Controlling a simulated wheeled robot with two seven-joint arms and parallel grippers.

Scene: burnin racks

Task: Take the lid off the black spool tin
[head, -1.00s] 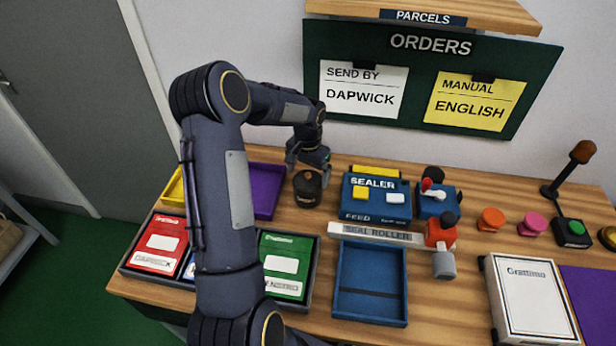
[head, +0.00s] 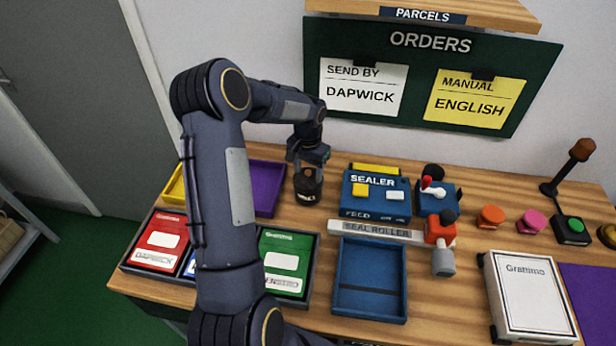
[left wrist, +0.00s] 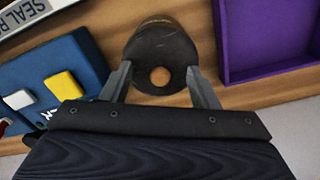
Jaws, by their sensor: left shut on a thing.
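The black spool tin (head: 308,190) stands upright on the wooden bench, between the purple tray and the blue sealer. Its round dark lid (left wrist: 160,50) shows in the left wrist view, with a tan round spot on its near part. My left gripper (head: 308,168) is over the tin from above. In the left wrist view its two fingers (left wrist: 160,83) are on either side of the lid's near part, shut on it. The lid looks seated on the tin. The tin's lower body is mostly hidden in the wrist view. My right gripper is not in view.
The purple tray (head: 283,163) lies left of the tin. The sealer (head: 376,215) is close on its right, with the seal roller strip (head: 376,233) in front. An empty blue tray (head: 370,310) and green box (head: 285,265) lie nearer. Bare wood surrounds the tin's front.

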